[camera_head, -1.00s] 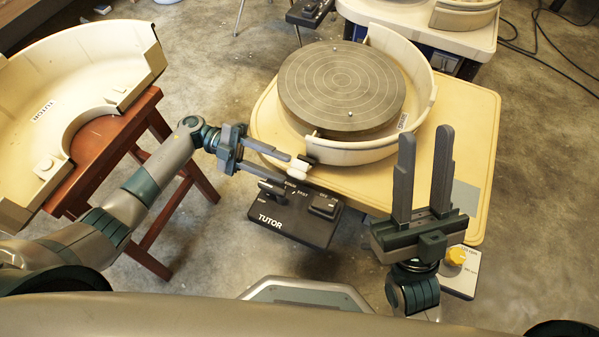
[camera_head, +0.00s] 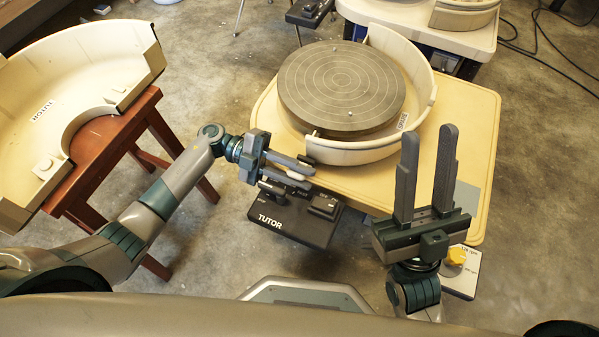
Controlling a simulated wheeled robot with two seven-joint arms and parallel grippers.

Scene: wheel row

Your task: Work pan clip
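The small pan clip, with a white body (camera_head: 296,176) and a dark end, sits at the front left edge of the cream wheel table (camera_head: 468,100). My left gripper (camera_head: 312,179) reaches in from the left with its two fingers on either side of the clip. The fingers cover much of it, and I cannot tell whether they press on it. A cream half pan (camera_head: 345,152) stands around the back, right and front of the grey wheel disc (camera_head: 342,85). My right gripper (camera_head: 428,138) is open and empty, with its fingers pointing up over the table's front right.
The other cream half pan (camera_head: 95,60) lies on a red-brown wooden stool (camera_head: 95,142) at the left. A black pedal box marked TUTOR (camera_head: 285,222) is below the clip. Another wheel table (camera_head: 420,25) stands behind.

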